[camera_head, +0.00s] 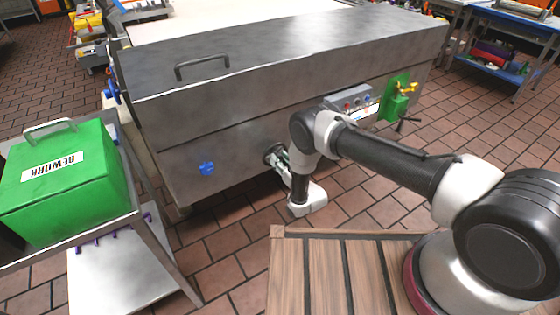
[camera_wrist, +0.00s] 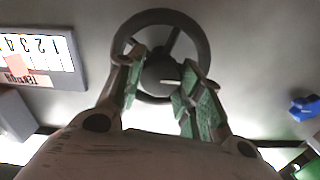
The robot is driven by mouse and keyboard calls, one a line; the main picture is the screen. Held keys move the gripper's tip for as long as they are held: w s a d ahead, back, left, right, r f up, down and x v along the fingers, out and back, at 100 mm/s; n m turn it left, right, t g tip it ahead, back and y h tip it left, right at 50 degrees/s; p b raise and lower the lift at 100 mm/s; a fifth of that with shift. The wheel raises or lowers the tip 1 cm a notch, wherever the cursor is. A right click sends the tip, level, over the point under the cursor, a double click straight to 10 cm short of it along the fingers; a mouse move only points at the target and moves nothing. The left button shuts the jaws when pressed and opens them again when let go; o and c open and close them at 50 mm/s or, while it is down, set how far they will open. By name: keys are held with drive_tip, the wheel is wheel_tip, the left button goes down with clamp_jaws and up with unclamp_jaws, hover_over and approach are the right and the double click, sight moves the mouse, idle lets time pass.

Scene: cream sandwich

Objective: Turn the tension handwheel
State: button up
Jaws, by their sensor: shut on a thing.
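The tension handwheel (camera_wrist: 160,68) is a dark grey spoked wheel on the steel front of the machine. In the head view the handwheel (camera_head: 269,150) is small and partly hidden by my gripper. My gripper (camera_wrist: 163,80) reaches it from the front, with its green-padded fingers on either side of the hub, shut on the wheel. In the head view my gripper (camera_head: 279,160) is at the machine's lower front panel. A tension scale (camera_wrist: 38,58) with numbers and a red area sits beside the wheel, upside down in the wrist view. Exact finger contact is hard to see.
A blue knob (camera_head: 207,168) is on the panel left of the wheel. A control box (camera_head: 350,100) and a green bracket (camera_head: 397,97) are to the right. A green REWORK box (camera_head: 65,190) stands on a steel cart at left. A slatted wooden surface (camera_head: 330,270) lies in front.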

drive_tip(key=m, duration=0.4)
drive_tip(key=shift+m, duration=2.3)
drive_tip(key=shift+d, duration=0.1)
drive_tip(key=o, duration=1)
drive_tip(key=v, duration=1.2)
